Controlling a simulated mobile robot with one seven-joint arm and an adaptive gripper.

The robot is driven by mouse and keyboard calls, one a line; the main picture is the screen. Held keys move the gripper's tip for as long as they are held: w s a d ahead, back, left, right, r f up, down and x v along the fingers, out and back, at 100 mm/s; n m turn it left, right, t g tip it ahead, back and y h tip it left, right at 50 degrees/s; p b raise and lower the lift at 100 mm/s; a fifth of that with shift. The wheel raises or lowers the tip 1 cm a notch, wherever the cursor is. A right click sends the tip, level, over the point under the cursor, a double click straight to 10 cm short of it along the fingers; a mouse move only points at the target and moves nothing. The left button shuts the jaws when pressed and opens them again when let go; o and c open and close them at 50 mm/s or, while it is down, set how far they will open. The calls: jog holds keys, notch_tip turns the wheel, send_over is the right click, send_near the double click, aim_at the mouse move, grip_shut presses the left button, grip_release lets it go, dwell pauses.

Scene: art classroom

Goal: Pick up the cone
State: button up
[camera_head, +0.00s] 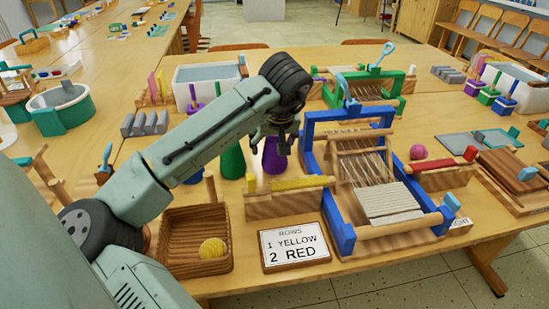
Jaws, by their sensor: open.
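Several yarn cones stand on the wooden table. A purple cone (274,161) stands upright directly below my gripper (271,146), and its top is hidden by the fingers. My gripper points down, is open and reaches the cone's upper part; I cannot tell whether it touches. A green cone (232,161) stands just left of it, its top partly hidden by my arm. Part of a blue cone (194,179) shows below my arm further left.
A blue loom (341,238) stands close right of the purple cone. A yellow-and-wood shuttle (290,207) lies in front of it. A wooden tray (226,262) with a yellow ball (213,248) and a sign (294,246) are at the front. A white tub (207,76) stands behind.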

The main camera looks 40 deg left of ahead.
jog(key=c, duration=1.5)
